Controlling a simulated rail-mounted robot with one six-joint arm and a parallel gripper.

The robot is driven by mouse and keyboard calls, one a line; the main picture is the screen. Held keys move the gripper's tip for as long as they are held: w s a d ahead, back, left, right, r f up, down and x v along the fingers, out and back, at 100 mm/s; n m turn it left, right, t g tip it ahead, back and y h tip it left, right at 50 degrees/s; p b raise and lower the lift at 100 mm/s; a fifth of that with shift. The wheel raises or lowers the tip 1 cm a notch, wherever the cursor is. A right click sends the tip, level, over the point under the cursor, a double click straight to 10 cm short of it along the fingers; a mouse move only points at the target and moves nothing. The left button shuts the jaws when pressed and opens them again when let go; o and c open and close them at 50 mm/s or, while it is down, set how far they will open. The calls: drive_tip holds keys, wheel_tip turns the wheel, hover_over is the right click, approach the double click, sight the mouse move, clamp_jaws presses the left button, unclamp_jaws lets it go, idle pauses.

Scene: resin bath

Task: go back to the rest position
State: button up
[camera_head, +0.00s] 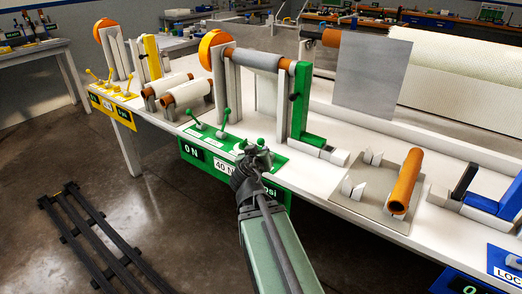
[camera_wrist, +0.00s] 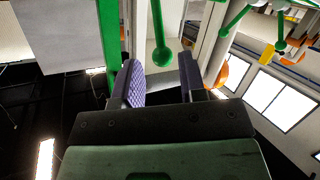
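My gripper (camera_head: 256,154) is in front of the green control panel (camera_head: 211,138) at the table's front edge, close to a green ball-ended lever there. In the wrist view my gripper (camera_wrist: 160,82) has its two dark padded fingers apart. A green lever with a ball knob (camera_wrist: 162,57) shows in the gap between them, and neither finger visibly touches it. I cannot tell how far the knob lies beyond the fingertips. In the head view my gripper hides part of the panel and its lever. No rest position is marked in these views.
A white table (camera_head: 340,205) carries a green-posted roller stand (camera_head: 299,105), a yellow station (camera_head: 151,57), an orange tube (camera_head: 405,181) and a blue fixture (camera_head: 490,205). A black rail frame (camera_head: 101,240) lies on the floor at left. The floor around it is otherwise clear.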

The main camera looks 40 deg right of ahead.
idle(0.3)
drive_tip(key=s+a+f+g+y, duration=0.4)
drive_tip(key=s+f+g, duration=0.15)
drive_tip(key=f, duration=0.25)
drive_tip(key=s+a+f+n+g+y, duration=0.1)
drive_tip(key=a+f+n+g+y, duration=0.2)
drive_tip(key=a, duration=0.8)
drive_tip(key=s+a+f+n+g+y, duration=0.1)
drive_tip(key=a+f+n+y, duration=0.2)
drive_tip(key=a, duration=0.8)
wheel_tip(320, 180, up, 21)
drive_tip(key=a+y+p, duration=0.1)
drive_tip(key=a+p, duration=0.1)
drive_tip(key=p, duration=1.7)
drive_tip(key=shift+a+n+p, duration=0.3)
drive_tip(key=shift+a+p, duration=0.05)
drive_tip(key=shift+a, duration=0.05)
drive_tip(key=shift+w+f, duration=0.1)
